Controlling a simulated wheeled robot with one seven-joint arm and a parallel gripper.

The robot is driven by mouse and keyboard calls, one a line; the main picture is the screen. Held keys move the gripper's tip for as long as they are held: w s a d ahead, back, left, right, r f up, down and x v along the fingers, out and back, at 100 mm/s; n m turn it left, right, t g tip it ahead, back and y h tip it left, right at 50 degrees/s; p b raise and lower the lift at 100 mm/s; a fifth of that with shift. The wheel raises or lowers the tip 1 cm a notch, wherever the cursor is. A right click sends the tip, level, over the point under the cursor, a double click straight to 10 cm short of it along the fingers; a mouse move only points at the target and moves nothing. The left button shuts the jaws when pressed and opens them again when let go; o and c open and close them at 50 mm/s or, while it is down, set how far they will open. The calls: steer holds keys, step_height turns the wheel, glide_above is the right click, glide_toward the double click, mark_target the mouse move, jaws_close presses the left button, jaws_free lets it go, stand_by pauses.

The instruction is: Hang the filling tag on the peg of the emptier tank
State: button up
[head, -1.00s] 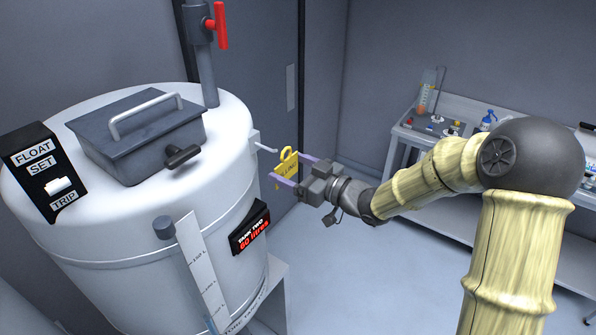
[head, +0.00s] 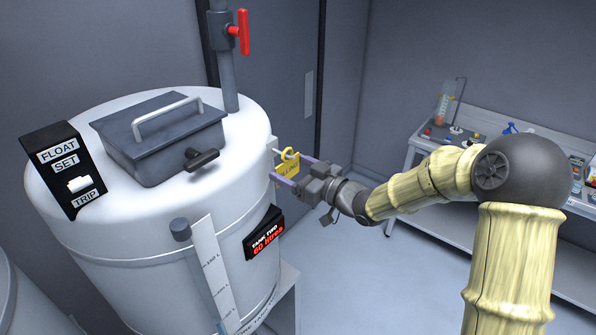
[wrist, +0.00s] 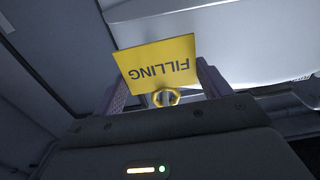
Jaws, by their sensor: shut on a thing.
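The yellow filling tag (head: 286,169) is between the fingers of my gripper (head: 285,170), at the right side of the white tank two (head: 165,245). The wrist view shows its word FILLING upside down on the plate (wrist: 157,62), with its yellow ring (wrist: 165,97) between the two fingers. In the head view the ring (head: 291,153) overlaps the pale peg (head: 279,152) on the tank's side. I cannot tell whether the peg passes through the ring. The tank's display (head: 264,236) reads TANK TWO, 60 litres.
A float switch box (head: 64,170) and a dark hatch with a handle (head: 160,150) are on the tank top. A pipe with a red valve lever (head: 244,32) rises behind. A bench (head: 415,148) with lab items stands right. The floor between is clear.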

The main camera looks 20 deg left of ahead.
steer(key=shift+w+a+f+b, duration=0.15)
steer(key=shift+a+b, duration=0.1)
steer(key=shift+a, duration=0.1)
steer(key=shift+w+a+f+b, duration=0.1)
steer(key=shift+a+b, duration=0.15)
steer(key=shift+a, duration=0.1)
steer(key=o, duration=1)
steer(key=shift+s+d+f+b, duration=0.1)
steer(key=shift+s+d+b, duration=0.1)
steer(key=shift+d+b, duration=0.25)
steer(key=b+v, duration=0.5)
steer(key=v, duration=1.1)
steer(key=shift+d, duration=0.35)
